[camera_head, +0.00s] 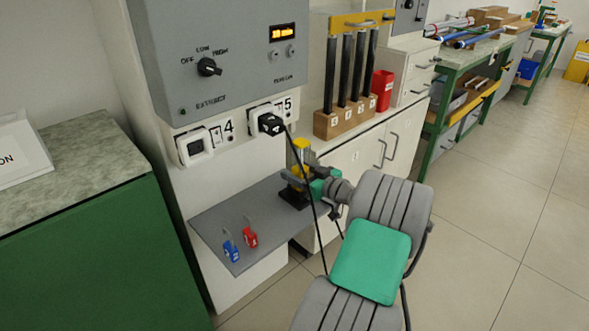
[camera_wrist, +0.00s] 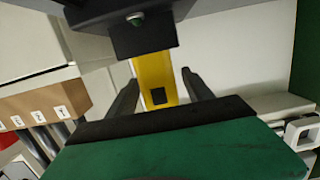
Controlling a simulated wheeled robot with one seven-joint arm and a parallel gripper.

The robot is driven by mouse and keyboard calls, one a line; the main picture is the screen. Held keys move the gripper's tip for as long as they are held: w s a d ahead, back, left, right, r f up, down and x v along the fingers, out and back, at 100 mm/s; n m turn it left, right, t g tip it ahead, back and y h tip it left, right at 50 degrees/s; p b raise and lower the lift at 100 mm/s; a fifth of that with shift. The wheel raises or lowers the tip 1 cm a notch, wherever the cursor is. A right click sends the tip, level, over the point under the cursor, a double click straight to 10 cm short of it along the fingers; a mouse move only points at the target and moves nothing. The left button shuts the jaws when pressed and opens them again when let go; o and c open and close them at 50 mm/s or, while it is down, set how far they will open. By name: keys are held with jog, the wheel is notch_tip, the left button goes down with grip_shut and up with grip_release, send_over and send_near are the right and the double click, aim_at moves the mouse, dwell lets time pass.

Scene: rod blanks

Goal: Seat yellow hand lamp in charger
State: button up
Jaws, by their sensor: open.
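The yellow hand lamp (camera_head: 300,150) stands upright on the grey shelf, its lower end at the black charger (camera_head: 294,197). In the wrist view, which is upside down, the yellow lamp (camera_wrist: 154,68) runs into the black charger block (camera_wrist: 125,36), which has a small green spot on its face. Its exact depth in the charger is hidden. My gripper (camera_head: 297,180) is at the lamp from the right. Its two dark fingers (camera_wrist: 160,77) are open, one on each side of the lamp, with gaps visible.
A grey shelf (camera_head: 215,220) holds a blue padlock (camera_head: 231,250) and a red padlock (camera_head: 250,237). A black plug (camera_head: 270,124) with a hanging cable sits in socket 5 above. A wooden block (camera_head: 345,121) with upright rods and a red bin (camera_head: 382,88) stand behind.

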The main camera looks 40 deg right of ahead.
jog(key=s+r+p, duration=0.1)
jog(key=s, duration=0.9)
jog(key=shift+d+r, duration=0.15)
jog(key=shift+r, duration=0.1)
